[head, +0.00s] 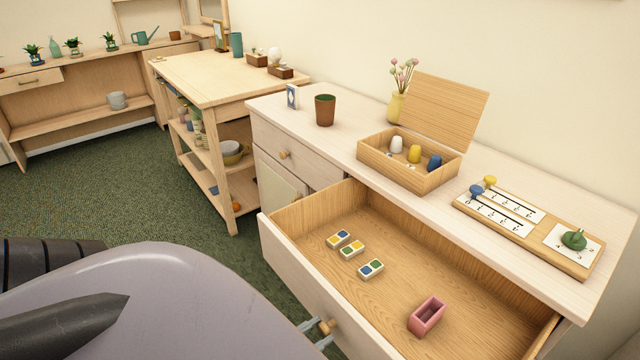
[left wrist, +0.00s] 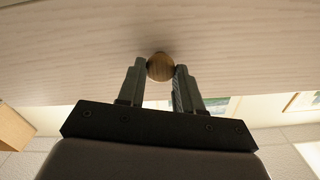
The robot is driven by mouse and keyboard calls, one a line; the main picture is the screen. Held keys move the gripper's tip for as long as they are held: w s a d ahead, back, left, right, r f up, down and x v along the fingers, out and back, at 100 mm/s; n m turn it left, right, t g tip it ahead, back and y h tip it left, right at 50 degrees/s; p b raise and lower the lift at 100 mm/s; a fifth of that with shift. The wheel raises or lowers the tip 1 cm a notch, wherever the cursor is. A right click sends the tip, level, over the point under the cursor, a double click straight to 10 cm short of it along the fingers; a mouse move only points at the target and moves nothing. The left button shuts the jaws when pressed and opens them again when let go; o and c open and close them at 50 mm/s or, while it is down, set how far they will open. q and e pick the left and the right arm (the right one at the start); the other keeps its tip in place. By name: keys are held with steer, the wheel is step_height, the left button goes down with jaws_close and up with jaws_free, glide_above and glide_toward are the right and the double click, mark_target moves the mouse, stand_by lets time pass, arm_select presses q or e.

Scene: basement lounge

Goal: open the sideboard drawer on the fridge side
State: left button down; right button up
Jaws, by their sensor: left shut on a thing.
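The sideboard (head: 480,222) stands at the right with a pale top. One of its drawers is pulled well open, and its pale front (head: 285,270) faces me. Inside the drawer (head: 400,255) are several small tiles with coloured squares (head: 351,249) and a pink box (head: 427,316). My left gripper (head: 322,327) is shut on the drawer's round wooden knob (head: 326,325). In the left wrist view its two fingers (left wrist: 160,75) sit on either side of the knob (left wrist: 160,66). My right gripper is not in view. No fridge shows.
On the sideboard top are an open wooden box (head: 410,178), a brown cup (head: 325,110), a flower vase (head: 396,105) and a board with cards (head: 530,230). A closed drawer (head: 295,159) is further left. A shelved workbench (head: 225,85) stands beyond. Green carpet (head: 130,190) is clear.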

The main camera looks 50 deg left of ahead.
arm_select(q)
steer(key=shift+s+f, duration=0.1)
steer(key=shift+s, duration=0.1)
steer(key=c, duration=0.9)
jaws_free()
steer(key=shift+o, duration=0.8)
steer(key=shift+s, duration=0.1)
steer(key=s, duration=0.7)
steer(key=shift+a, duration=0.3)
steer(key=w+d+n+g+p, duration=0.1)
steer(key=w+d+g+p, duration=0.2)
steer(key=d, duration=0.8)
steer(key=w+g, duration=0.2)
steer(key=g, duration=0.2)
steer(key=shift+w+d+n+g+h, duration=0.15)
steer(key=shift+w+n+g+h, duration=0.05)
steer(key=shift+n+g+h, duration=0.1)
